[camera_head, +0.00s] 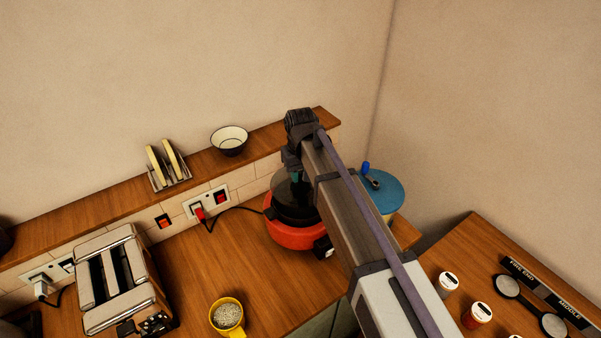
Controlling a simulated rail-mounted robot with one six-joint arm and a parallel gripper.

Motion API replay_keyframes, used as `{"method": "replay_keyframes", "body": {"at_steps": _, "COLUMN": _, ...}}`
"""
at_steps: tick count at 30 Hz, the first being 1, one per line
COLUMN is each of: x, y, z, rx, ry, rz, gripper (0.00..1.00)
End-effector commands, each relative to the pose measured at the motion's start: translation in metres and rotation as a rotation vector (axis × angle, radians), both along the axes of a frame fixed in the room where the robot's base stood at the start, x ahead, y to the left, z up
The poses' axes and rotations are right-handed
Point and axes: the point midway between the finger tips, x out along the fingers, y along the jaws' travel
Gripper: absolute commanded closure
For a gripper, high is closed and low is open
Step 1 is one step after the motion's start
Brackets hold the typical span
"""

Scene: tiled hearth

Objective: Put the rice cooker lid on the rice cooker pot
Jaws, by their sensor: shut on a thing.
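The red rice cooker pot (288,236) stands on the wooden counter, near its right end. The dark, see-through rice cooker lid (287,192) is at the pot's top, over its dark inner rim. My gripper (297,178) points down from the end of my arm and is shut on the lid. The arm hides the right side of the lid and part of the pot. I cannot tell whether the lid rests on the rim or hangs just above it.
A toaster (110,278) and a yellow mug (227,316) stand to the left. A shelf behind holds a bowl (229,140) and a toast rack (168,167). A blue-topped container (385,190) stands right of the arm. The counter between mug and pot is clear.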

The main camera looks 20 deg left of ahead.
Motion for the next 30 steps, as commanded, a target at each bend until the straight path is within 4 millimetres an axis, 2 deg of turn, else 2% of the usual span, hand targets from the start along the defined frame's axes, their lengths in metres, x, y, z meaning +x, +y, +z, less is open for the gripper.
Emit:
{"method": "replay_keyframes", "body": {"at_steps": 1, "x": 0.000, "y": 0.000, "z": -0.007, "rx": 0.000, "ry": 0.000, "rz": 0.000, "gripper": 0.95}}
{"method": "replay_keyframes", "body": {"at_steps": 15, "x": 0.000, "y": 0.000, "z": -0.040, "rx": 0.000, "ry": 0.000, "rz": 0.000, "gripper": 0.95}}
{"method": "replay_keyframes", "body": {"at_steps": 17, "x": 0.000, "y": 0.000, "z": -0.035, "rx": 0.000, "ry": 0.000, "rz": 0.000, "gripper": 0.95}}
{"method": "replay_keyframes", "body": {"at_steps": 30, "x": 0.000, "y": 0.000, "z": -0.035, "rx": 0.000, "ry": 0.000, "rz": -0.008, "gripper": 0.95}}
